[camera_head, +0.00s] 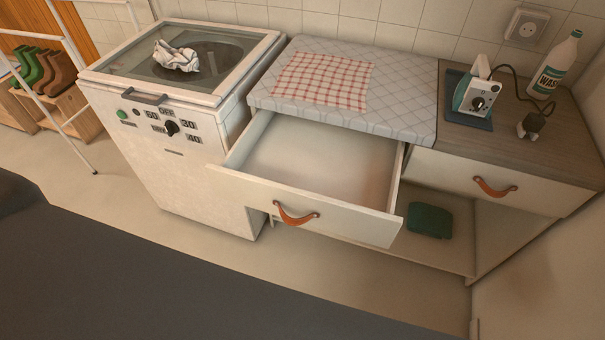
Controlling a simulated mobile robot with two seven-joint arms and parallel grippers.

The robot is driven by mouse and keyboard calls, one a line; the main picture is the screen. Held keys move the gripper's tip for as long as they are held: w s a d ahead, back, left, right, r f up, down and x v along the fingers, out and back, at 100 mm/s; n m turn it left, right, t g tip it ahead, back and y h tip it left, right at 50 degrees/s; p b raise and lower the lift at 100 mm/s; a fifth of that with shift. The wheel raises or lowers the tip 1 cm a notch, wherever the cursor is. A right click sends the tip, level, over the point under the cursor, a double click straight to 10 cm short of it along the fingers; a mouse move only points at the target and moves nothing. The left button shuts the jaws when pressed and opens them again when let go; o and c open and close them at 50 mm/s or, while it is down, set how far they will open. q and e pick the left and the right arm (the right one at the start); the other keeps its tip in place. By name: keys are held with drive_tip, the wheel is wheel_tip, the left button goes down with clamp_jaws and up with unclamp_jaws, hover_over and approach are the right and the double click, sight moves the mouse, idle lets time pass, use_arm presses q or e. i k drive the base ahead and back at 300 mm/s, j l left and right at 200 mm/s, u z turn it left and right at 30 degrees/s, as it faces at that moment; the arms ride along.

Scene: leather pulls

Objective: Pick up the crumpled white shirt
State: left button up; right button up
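The crumpled white shirt (176,56) lies in a small heap on the glass lid (130,66) of the white top-loading washing machine (180,165), at the upper left. It is white with some dark marks or shadowed folds. Nothing touches it from above. Neither of my grippers shows in the head view, so I cannot see whether they are open or shut.
An open, empty drawer (310,165) with a leather pull (296,216) juts out right of the washer. Above it lies a padded top with a red checked cloth (321,81). An iron (474,95) and a bottle (555,66) stand at right. A drying rack (66,62) stands left.

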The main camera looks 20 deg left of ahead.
sight(187, 59)
drive_tip(key=u, duration=1.35)
drive_tip(key=i+z, duration=0.1)
drive_tip(key=z, duration=0.3)
drive_tip(key=j+z, duration=0.15)
drive_tip(key=z, duration=0.25)
drive_tip(key=i+j+z, duration=0.1)
drive_tip(key=z, duration=0.3)
drive_tip(key=i+j+z, duration=0.1)
drive_tip(key=j+z, duration=0.15)
drive_tip(key=j, duration=0.2)
drive_tip(key=j+z, duration=0.25)
drive_tip(key=j, duration=0.2)
drive_tip(key=i+j+z, duration=0.1)
drive_tip(key=j, duration=1.4)
drive_tip(key=i+z, duration=0.05)
drive_tip(key=i, duration=0.05)
